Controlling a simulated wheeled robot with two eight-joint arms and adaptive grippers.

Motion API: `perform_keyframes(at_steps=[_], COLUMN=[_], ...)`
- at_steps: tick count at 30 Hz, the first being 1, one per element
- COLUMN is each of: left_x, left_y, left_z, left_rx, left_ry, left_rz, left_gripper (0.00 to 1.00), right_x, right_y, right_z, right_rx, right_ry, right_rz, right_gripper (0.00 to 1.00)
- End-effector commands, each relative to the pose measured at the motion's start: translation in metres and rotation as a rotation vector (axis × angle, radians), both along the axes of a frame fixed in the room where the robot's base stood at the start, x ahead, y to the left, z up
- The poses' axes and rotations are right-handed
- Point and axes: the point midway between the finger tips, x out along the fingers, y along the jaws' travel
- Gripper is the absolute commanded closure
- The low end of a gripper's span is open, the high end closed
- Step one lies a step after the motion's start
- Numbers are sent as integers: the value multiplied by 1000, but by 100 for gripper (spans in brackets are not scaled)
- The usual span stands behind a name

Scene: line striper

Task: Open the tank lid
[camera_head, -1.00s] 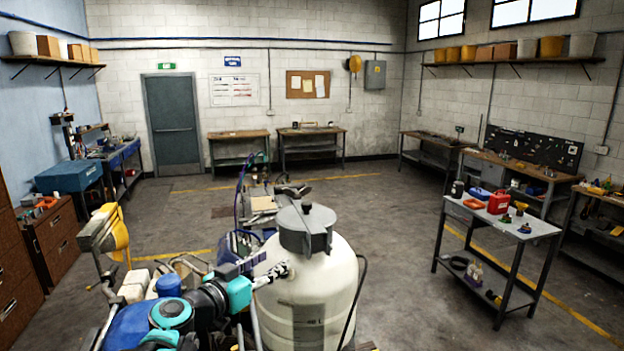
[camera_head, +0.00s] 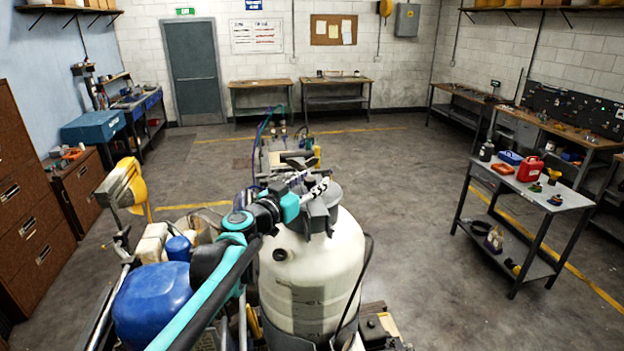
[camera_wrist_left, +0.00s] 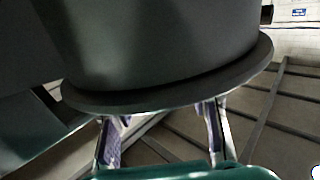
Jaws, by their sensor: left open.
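The white tank (camera_head: 310,265) stands upright in the middle of the head view. Its dark grey lid (camera_head: 318,215) sits on top, partly hidden by my left gripper and wrist. My left gripper (camera_head: 308,184) is at the lid's upper left side, with its fingers apart. In the left wrist view the lid (camera_wrist_left: 160,50) fills the top as a large dark round body with a wide rim. My left gripper's fingers (camera_wrist_left: 160,122) show on both sides below that rim, open, with their tips partly hidden by it. Contact cannot be told. My right gripper is not in view.
A blue container (camera_head: 152,300) and a yellow lamp-like part (camera_head: 124,186) are left of the tank. A black hose (camera_head: 366,275) hangs at the tank's right. A grey cart (camera_head: 530,185) with a red can (camera_head: 530,168) stands at right. Floor between is clear.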

Motion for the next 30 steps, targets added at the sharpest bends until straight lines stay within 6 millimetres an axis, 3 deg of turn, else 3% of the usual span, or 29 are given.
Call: perform_keyframes(at_steps=[10,15,16,30], left_x=[5,5,5,4], left_y=[-3,-3,-3,1], left_z=[0,0,0,1], left_rx=[0,0,0,0], left_ry=[0,0,0,-12], left_rz=[1,1,1,2], left_gripper=[53,98,100,100], right_x=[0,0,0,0], right_y=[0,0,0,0], right_z=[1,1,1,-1], right_rx=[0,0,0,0], right_ry=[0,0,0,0], right_rz=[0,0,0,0], right_gripper=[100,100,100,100])
